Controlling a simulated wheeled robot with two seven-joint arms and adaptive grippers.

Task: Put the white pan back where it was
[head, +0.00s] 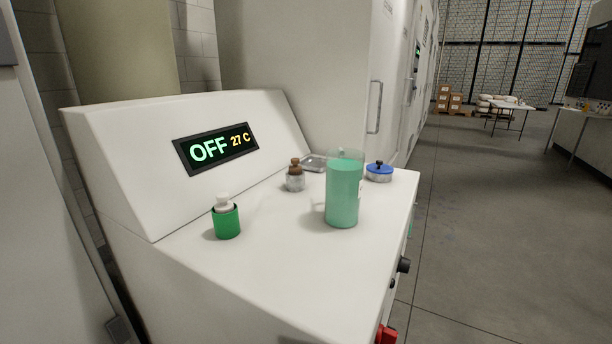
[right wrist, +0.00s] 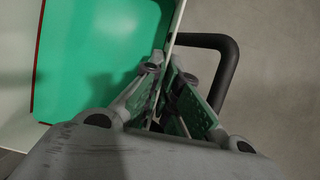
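In the right wrist view, the white pan (right wrist: 178,25) fills the upper left, seen from close above. Its inside is bright green; I cannot tell whether that is liquid or a coating. A black looped handle (right wrist: 232,65) stands out to the right of its rim. My right gripper (right wrist: 164,64) is shut on the pan's rim near the handle, with one finger on each side of the thin wall. The pan's far side and underside are out of view. The head view shows neither the pan nor either gripper.
A white machine (head: 290,270) with an OFF 27 C display (head: 215,149) carries a beaker of green liquid (head: 342,195), a green container (head: 226,222), a brown-topped jar (head: 295,178), a blue-topped jar (head: 379,173) and a small metal tray (head: 315,162). Its front top is clear. Open floor lies to the right.

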